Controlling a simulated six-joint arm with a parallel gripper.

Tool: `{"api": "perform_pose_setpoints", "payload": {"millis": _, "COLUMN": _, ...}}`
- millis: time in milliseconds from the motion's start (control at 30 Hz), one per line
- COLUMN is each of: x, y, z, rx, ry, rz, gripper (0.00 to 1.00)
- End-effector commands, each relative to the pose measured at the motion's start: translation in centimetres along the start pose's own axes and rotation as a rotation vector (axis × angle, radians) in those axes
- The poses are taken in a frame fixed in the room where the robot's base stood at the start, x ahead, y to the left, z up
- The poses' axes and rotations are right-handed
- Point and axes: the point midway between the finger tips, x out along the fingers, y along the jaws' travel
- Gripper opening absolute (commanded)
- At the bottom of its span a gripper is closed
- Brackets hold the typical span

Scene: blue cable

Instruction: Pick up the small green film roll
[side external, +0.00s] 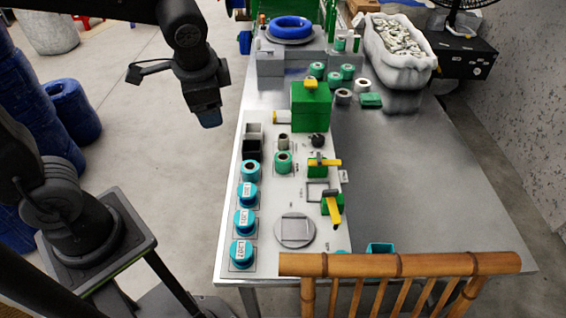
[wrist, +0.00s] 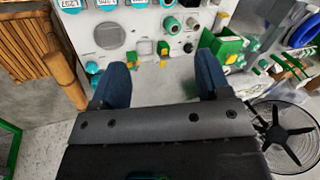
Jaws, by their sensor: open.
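Several small green rolls with pale cores stand in the side view. One green roll (side external: 283,162) stands on the white board, and it also shows in the wrist view (wrist: 170,25). Others stand in a group behind the green box, including one green roll (side external: 317,70) and another (side external: 348,72). I cannot tell which one the task names. My gripper (side external: 208,117) hangs in the air left of the table, apart from all the rolls. In the wrist view my gripper (wrist: 162,63) has its two blue fingers wide apart with nothing between them.
The green box (side external: 311,108) stands on the board near the rolls. Blue-capped jars (side external: 244,222) line the board's left edge. A bamboo rail (side external: 400,264) crosses the front. A white sack (side external: 398,58) and black fan stand at the back right. The table's right side is clear.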

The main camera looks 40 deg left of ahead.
Motion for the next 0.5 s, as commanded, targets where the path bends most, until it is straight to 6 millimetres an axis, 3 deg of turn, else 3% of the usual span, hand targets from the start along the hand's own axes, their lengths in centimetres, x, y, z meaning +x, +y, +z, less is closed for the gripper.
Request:
{"api": "perform_pose_setpoints", "payload": {"millis": 267, "x": 6.8, "y": -0.1, "z": -6.8, "rx": 0.458, "ry": -0.236, "rz": -0.145, "gripper": 0.7}}
{"api": "perform_pose_setpoints", "payload": {"millis": 500, "x": 14.0, "y": 1.8, "z": -12.1, "rx": 0.845, "ry": -0.423, "rz": -0.287, "gripper": 0.7}}
